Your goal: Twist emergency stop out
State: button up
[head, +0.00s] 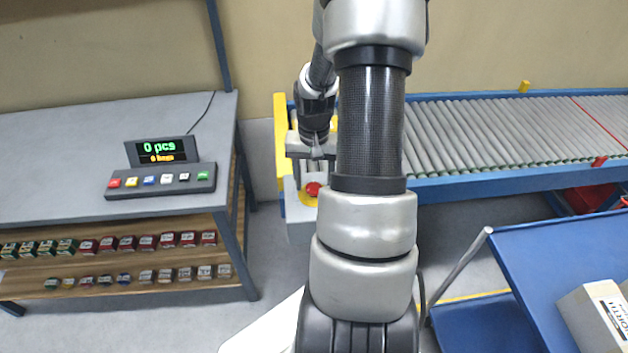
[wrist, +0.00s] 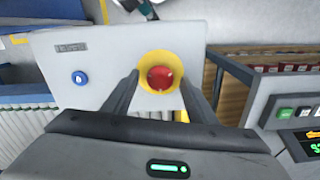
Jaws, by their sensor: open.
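The emergency stop is a red round button (wrist: 161,78) in a yellow collar on a light grey control box (wrist: 105,60). In the head view the red button (head: 313,189) shows on the box at the near end of the conveyor, left of my arm. My gripper (wrist: 160,85) is open, its two fingers on either side of the yellow collar in the wrist view. In the head view my gripper (head: 312,168) is just behind the button. I cannot tell whether the fingers touch the collar. Nothing is held between them.
A blue button (wrist: 80,77) sits on the same box. A roller conveyor (head: 500,130) with blue rails runs right. A grey table (head: 60,150) with a counter display (head: 163,150) and shelves of small boxes stands left. A blue surface (head: 545,260) with a carton is at lower right.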

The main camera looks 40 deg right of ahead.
jog(key=c, duration=1.1)
